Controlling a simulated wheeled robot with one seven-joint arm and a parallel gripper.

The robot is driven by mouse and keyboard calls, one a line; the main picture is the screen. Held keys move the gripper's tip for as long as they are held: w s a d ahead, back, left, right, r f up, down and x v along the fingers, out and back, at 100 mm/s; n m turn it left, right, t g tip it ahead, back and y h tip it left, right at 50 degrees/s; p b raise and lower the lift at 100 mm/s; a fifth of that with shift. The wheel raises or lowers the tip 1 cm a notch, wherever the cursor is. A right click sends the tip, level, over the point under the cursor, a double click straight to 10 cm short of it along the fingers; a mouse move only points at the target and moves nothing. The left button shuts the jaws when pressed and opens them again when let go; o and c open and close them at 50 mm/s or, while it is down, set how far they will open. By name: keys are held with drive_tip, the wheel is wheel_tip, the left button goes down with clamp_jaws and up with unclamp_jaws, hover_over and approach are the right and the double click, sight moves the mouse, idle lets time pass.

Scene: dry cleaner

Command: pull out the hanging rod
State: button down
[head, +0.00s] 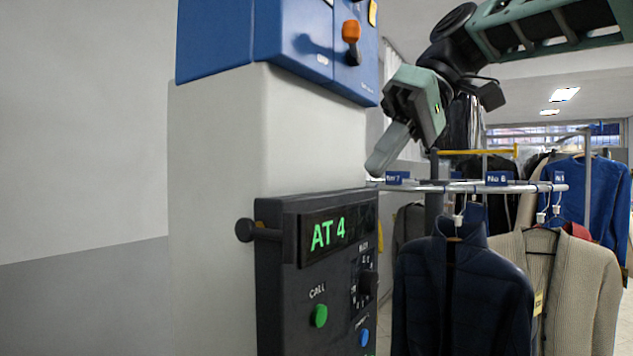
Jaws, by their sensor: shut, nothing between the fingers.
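A short dark rod with a round black knob (245,230) sticks out to the left from the side of the dark control panel (310,275). A light metal rail (450,187) with blue number tags runs to the right of the panel, and jackets hang from it. I cannot tell for certain which of the two is the hanging rod. My gripper (378,165) is shut and empty, pointing down and left. It appears above the panel's right upper corner and near the rail's left end, apart from the knob. Whether it touches the rail cannot be told.
The panel has a display reading AT 4, a green call button (320,316) and a blue button (364,338). A blue box with an orange-tipped lever (351,32) sits above on the pale column (215,150). A navy jacket (460,295) and beige cardigan (560,285) hang at right.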

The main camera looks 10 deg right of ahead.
drive_tip(key=s+a+f+p, duration=0.3)
drive_tip(key=a+f, duration=0.4)
drive_tip(key=a, duration=0.2)
drive_tip(key=shift+f, duration=0.25)
